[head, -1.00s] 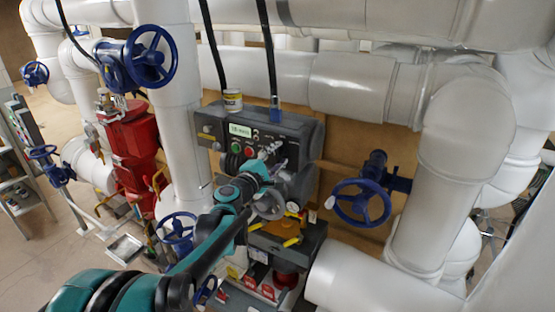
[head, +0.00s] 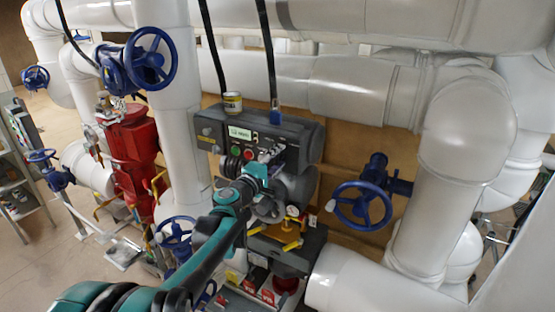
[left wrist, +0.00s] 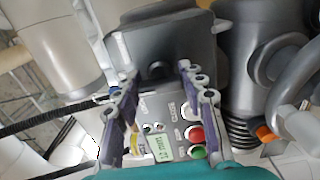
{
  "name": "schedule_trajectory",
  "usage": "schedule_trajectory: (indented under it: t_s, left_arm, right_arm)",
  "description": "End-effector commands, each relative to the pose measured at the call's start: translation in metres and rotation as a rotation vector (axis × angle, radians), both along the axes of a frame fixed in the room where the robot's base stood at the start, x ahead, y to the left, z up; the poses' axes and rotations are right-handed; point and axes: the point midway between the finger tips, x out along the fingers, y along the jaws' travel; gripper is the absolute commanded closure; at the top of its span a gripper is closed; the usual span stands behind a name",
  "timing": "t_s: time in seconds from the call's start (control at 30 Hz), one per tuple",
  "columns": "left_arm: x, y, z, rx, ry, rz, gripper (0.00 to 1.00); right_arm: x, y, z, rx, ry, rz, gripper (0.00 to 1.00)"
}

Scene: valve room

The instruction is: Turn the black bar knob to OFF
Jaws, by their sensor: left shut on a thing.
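The grey control box (head: 308,140) stands among the white pipes in the head view. Its face has a small display (head: 240,132), a green button (head: 236,150) and a red button (head: 248,153). My left gripper (head: 268,157) is at the right part of this face and hides the knob in the head view. In the left wrist view its two fingers (left wrist: 158,72) straddle a dark knob (left wrist: 157,71), and the gripper is shut on it. The display (left wrist: 163,148) shows between the fingers. I cannot read the knob's position marks. My right gripper is not in view.
A blue handwheel (head: 361,205) is right of the box, and a yellow-handled fitting (head: 290,240) is below it. A red valve body (head: 132,150) stands left.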

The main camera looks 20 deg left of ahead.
Motion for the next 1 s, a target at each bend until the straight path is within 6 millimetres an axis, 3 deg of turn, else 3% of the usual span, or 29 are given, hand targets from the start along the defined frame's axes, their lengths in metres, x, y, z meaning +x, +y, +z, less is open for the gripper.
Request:
schedule_trajectory:
  t_s: [0.1, 0.13, 0.2, 0.5, 0.63, 1.0]
  left_arm:
    - [0.0, -0.001, -0.001, 0.001, 0.001, -0.002, 0.89]
    - [0.0, -0.001, -0.001, 0.0, 0.001, -0.002, 0.57]
    - [0.0, -0.001, -0.001, 0.0, 0.001, -0.002, 0.39]
    - [-0.001, 0.0, 0.0, -0.001, 0.0, -0.001, 0.38]
    - [-0.01, 0.001, 0.0, -0.001, 0.0, 0.001, 0.38]
    - [-0.086, 0.007, -0.001, -0.001, 0.0, 0.002, 0.38]
  right_arm:
    - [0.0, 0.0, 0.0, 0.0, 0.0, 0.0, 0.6]
    - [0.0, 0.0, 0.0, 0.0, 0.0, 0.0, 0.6]
    - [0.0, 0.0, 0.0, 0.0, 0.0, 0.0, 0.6]
    - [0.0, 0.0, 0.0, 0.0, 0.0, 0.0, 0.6]
    - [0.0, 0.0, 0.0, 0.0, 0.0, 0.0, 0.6]
    - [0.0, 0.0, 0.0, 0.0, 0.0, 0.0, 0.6]
